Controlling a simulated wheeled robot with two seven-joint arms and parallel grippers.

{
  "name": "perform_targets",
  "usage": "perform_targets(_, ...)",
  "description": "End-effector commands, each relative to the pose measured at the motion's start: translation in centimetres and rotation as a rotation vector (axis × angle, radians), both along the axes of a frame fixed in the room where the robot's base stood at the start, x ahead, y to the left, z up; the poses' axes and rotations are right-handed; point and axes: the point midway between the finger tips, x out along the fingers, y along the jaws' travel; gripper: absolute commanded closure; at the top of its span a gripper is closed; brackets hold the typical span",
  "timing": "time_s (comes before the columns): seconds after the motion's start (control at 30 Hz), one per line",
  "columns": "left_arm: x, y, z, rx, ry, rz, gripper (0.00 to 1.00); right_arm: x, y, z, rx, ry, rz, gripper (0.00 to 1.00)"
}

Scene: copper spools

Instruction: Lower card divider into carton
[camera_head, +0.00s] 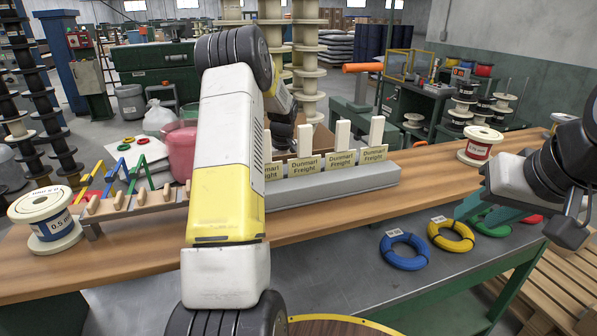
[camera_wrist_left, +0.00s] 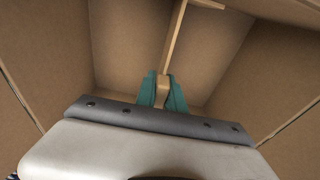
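In the left wrist view my left gripper (camera_wrist_left: 162,92) has its teal fingers closed on a tan piece of the card divider (camera_wrist_left: 174,42). The divider shows as a thin pale edge running up from the fingertips. Brown walls of the carton (camera_wrist_left: 120,45) surround the fingers and divider; how deep the divider sits cannot be told. In the head view my left arm crosses the middle and hides its gripper and most of the carton (camera_head: 321,139), which shows behind the labelled cards. My right gripper (camera_head: 466,207) is low at the right, its teal fingers over the bench's front edge; their gap is unclear.
Spools sit at the bench's left (camera_head: 45,222) and right (camera_head: 479,145). A wooden peg rack (camera_head: 130,206) is at left. Blue (camera_head: 405,251) and yellow (camera_head: 451,235) coils lie on a lower shelf.

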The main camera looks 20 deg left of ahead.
Motion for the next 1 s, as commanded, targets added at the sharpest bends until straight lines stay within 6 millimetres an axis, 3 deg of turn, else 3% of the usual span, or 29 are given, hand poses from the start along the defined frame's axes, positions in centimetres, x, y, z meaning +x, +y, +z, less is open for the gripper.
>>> perform_targets(0.03,0.0,0.0,0.0,0.0,0.0,0.0,0.76,0.0,0.0,0.0,0.0,0.0,0.0,0.64)
perform_targets(0.1,0.0,0.0,0.0,0.0,0.0,0.0,0.62,0.0,0.0,0.0,0.0,0.0,0.0,0.64)
perform_targets(0.47,0.0,0.0,0.4,0.001,-0.001,0.0,0.62,0.0,0.0,0.0,0.0,0.0,0.0,0.64)
perform_targets(0.8,-0.6,-0.5,5.6,0.0,-0.002,0.0,0.62,0.0,0.0,0.0,0.0,0.0,0.0,0.64)
perform_targets(1.0,-0.8,-0.7,7.5,0.001,-0.001,0.0,0.62,0.0,0.0,0.0,0.0,0.0,0.0,0.64)
